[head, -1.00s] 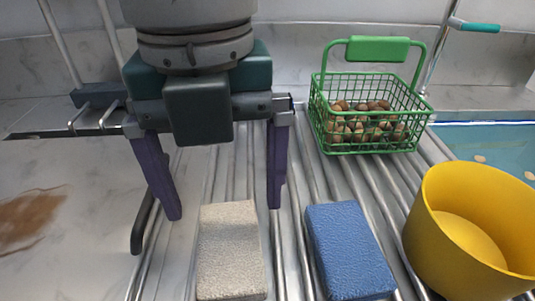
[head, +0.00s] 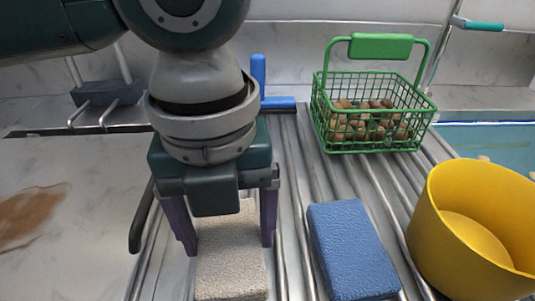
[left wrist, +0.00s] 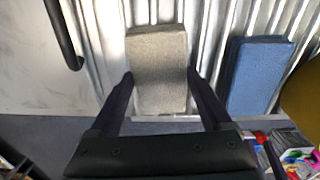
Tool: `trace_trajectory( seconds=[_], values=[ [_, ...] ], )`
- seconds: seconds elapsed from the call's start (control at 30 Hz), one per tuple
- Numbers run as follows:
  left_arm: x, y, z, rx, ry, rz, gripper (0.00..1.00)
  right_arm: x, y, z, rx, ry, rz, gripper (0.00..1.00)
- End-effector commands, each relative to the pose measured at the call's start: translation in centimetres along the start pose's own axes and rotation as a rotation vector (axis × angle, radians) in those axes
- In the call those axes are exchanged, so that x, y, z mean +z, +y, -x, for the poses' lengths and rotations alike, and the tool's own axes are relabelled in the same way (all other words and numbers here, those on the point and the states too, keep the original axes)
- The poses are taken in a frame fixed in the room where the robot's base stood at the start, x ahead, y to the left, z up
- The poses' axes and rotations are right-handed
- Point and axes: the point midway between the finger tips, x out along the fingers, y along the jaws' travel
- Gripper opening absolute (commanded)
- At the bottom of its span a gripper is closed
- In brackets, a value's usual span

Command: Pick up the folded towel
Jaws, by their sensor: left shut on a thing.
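The beige, rough-textured folded towel (head: 230,272) lies flat on the ribbed metal rack. My left gripper (head: 229,246) is above it, pointing down, with one purple finger along each side. It is shut on the towel across its width. In the left wrist view the towel (left wrist: 157,52) sits between the two dark fingers, which meet its left and right edges. The hand covers part of the towel's far end in the head view. My right gripper is in neither view.
A blue textured block (head: 350,250) lies just right of the towel. A yellow bucket (head: 437,225) stands further right. A green wire basket (head: 372,146) of chestnuts is behind. A brown stain (head: 28,215) marks the counter at left. A blue-handled tool (head: 258,78) stands at the back.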

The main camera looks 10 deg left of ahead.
Motion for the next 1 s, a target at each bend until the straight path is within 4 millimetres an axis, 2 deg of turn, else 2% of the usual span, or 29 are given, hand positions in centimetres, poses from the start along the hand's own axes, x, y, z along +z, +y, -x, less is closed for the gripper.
trace_trajectory(
  seconds=[0.03,0.37,0.63,0.77,0.87,1.0],
  values=[
    [0.0,0.0,0.0,0.000,0.000,0.000,0.62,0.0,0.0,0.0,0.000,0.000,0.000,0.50],
    [0.0,0.0,0.0,-0.001,0.000,0.000,0.26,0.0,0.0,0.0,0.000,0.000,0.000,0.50],
    [0.0,0.0,0.2,-0.001,-0.001,0.000,0.26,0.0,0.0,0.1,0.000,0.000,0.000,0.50],
    [0.1,-0.1,1.3,-0.003,-0.001,0.001,0.26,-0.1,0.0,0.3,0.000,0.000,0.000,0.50],
    [0.1,-0.1,2.8,-0.004,-0.003,0.000,0.26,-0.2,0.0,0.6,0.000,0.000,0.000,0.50],
    [0.1,-0.1,6.2,-0.006,-0.005,-0.002,0.26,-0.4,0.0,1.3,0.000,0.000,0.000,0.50]
  ],
)
